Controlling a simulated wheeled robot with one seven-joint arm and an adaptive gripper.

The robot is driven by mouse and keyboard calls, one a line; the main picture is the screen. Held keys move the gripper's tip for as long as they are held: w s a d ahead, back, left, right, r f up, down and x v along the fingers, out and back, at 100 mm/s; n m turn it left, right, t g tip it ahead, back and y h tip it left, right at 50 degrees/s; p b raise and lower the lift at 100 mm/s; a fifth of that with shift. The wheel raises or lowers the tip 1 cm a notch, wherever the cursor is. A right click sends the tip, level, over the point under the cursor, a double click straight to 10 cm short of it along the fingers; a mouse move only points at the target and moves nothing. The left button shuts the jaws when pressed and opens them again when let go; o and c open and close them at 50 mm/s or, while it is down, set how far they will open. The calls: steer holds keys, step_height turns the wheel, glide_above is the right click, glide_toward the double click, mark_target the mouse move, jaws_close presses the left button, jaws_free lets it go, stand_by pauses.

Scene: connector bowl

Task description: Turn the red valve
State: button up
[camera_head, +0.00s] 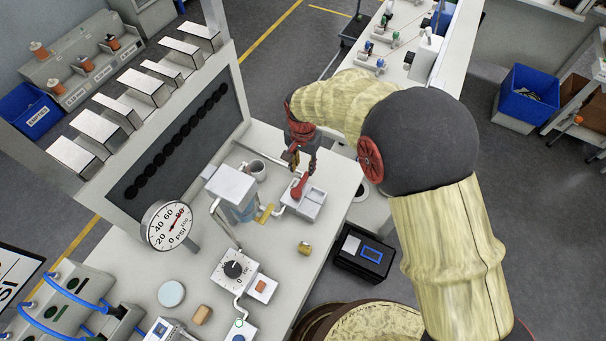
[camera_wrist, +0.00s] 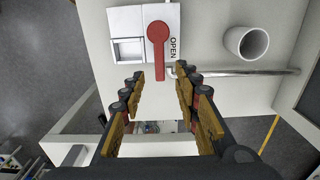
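The red valve handle (camera_wrist: 158,45) sits on a white valve block (camera_wrist: 122,18) beside the word OPEN. In the wrist view its round hub is at the top and its lever points down. In the head view the red valve (camera_head: 298,190) stands on the block (camera_head: 311,204) on the white table. My gripper (camera_wrist: 161,78) is open and empty, with a finger on each side of the lever's free end. The gripper also shows in the head view (camera_head: 302,163), just above the valve. I cannot tell whether the fingers touch the lever.
A metal pipe (camera_wrist: 250,71) runs right from the block, below a white mug (camera_wrist: 246,41).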

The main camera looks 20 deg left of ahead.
mark_target(303, 180)
step_height(303, 180, down, 8)
steer(key=shift+r, duration=0.25)
steer(key=c, duration=0.8)
jaws_close()
